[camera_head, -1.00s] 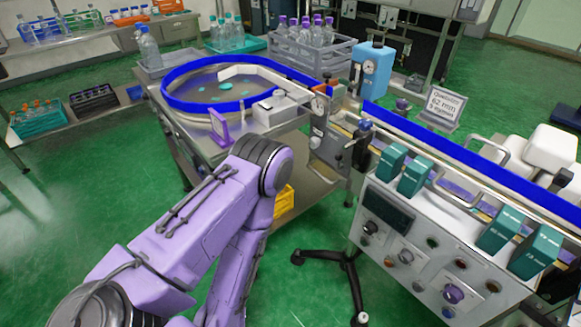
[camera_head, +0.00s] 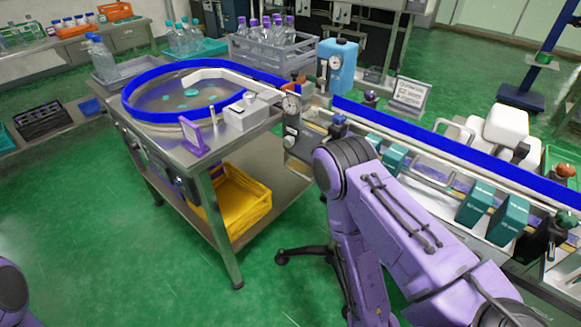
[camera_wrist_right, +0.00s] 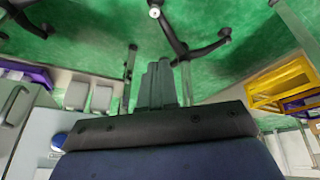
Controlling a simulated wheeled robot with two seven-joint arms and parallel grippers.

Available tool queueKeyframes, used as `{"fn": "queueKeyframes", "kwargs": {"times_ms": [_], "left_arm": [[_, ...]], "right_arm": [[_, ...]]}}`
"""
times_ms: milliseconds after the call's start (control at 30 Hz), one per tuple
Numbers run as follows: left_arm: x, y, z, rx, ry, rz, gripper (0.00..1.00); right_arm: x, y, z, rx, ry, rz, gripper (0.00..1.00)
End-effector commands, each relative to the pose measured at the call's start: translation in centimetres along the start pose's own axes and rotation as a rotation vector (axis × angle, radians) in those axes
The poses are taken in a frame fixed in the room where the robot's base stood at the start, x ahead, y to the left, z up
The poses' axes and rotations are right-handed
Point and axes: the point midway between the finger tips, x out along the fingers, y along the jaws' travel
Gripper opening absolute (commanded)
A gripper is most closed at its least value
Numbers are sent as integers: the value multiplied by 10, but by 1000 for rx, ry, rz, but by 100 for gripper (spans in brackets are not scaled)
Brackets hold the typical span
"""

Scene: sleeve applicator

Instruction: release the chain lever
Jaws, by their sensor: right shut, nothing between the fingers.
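I cannot make out for certain which part is the chain lever. In the head view, the sleeve applicator (camera_head: 432,181) stands at the right, and my right arm covers much of its front. Small dark handles and fittings (camera_head: 291,132) show at its left end, beside a dial. A dark handle-like part (camera_head: 548,238) stands at its right end. My right gripper (camera_wrist_right: 157,82) shows only in the right wrist view. It is shut and empty, with green floor and black stand feet beyond it. My left gripper is out of view.
A steel table with a blue-rimmed round tray (camera_head: 128,112) stands left of the applicator, with a yellow crate (camera_head: 238,205) beneath. A black-footed stand (camera_head: 300,253) is on the floor. A blue unit (camera_head: 337,66) rises behind.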

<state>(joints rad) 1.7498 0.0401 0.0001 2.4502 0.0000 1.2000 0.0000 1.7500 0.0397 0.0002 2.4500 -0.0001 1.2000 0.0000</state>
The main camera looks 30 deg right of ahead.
Motion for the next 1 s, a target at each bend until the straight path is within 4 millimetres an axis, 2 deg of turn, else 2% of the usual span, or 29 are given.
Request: {"fn": "queueKeyframes", "kwargs": {"times_ms": [167,267,367,400,467,500,533,600,633,700,800,1000], "left_arm": [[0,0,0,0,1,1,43],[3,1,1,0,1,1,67],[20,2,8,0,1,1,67],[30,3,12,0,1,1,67],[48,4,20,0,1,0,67],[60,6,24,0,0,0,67],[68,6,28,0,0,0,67],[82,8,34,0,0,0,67],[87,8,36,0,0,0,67],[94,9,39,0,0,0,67],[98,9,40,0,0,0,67],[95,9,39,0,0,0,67]], "right_arm": [[0,0,0,0,0,1,0],[4,-2,-4,23,20,-4,0],[26,-25,-44,214,190,-62,0],[36,-40,-73,359,306,-122,0],[42,-68,-125,631,504,-273,0],[38,-86,-161,831,631,-417,0],[30,-97,-186,975,713,-539,0],[6,-117,-229,1272,848,-843,0],[-5,-122,-243,1375,884,-973,0],[-29,-130,-264,1559,923,-1236,0],[-51,-134,-278,1692,929,-1466,0],[-59,-133,-281,1725,926,-1522,0]]}}
